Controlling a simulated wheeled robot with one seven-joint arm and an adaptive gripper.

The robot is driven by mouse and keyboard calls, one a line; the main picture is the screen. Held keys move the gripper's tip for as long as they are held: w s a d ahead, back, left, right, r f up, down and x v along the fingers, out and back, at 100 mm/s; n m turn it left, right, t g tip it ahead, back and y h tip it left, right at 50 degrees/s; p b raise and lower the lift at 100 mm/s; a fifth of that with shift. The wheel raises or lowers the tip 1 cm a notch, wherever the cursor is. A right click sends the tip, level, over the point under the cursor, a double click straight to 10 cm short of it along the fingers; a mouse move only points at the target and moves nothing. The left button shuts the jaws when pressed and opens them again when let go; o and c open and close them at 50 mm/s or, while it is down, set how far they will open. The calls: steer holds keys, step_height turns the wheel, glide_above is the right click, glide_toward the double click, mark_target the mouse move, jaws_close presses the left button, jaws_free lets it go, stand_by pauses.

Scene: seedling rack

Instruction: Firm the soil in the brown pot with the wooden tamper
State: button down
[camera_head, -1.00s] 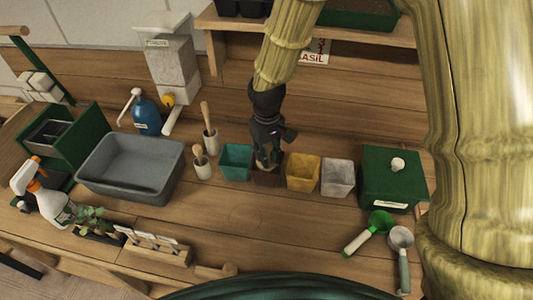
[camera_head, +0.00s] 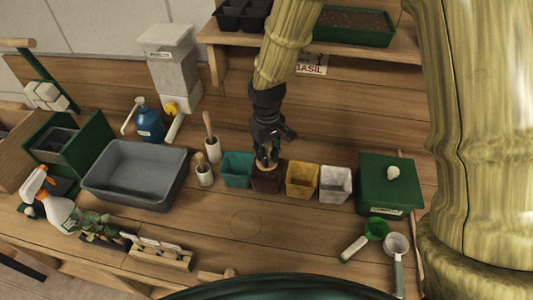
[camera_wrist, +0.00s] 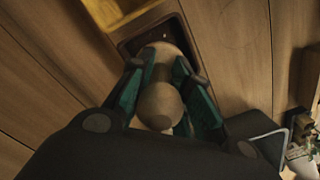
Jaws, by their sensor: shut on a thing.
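The brown pot (camera_head: 266,181) stands in a row of pots on the bench, between a teal pot and a yellow pot. My gripper (camera_head: 266,161) points down over it. Its fingers are shut on the wooden tamper (camera_head: 263,163), whose round knob (camera_wrist: 158,105) shows between the fingers in the wrist view. The tamper's pale, wide end lies over the opening of the brown pot (camera_wrist: 128,46) in that view. I cannot tell whether it touches the soil. The soil is mostly hidden; a dark patch shows beside the tamper.
The teal pot (camera_head: 237,170) is close on the left; the yellow pot (camera_head: 301,180) and a grey pot (camera_head: 335,184) are on the right. A green box (camera_head: 388,186) is further right.

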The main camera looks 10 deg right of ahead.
steer(key=shift+r+p, duration=2.15)
steer(key=shift+r, duration=0.6)
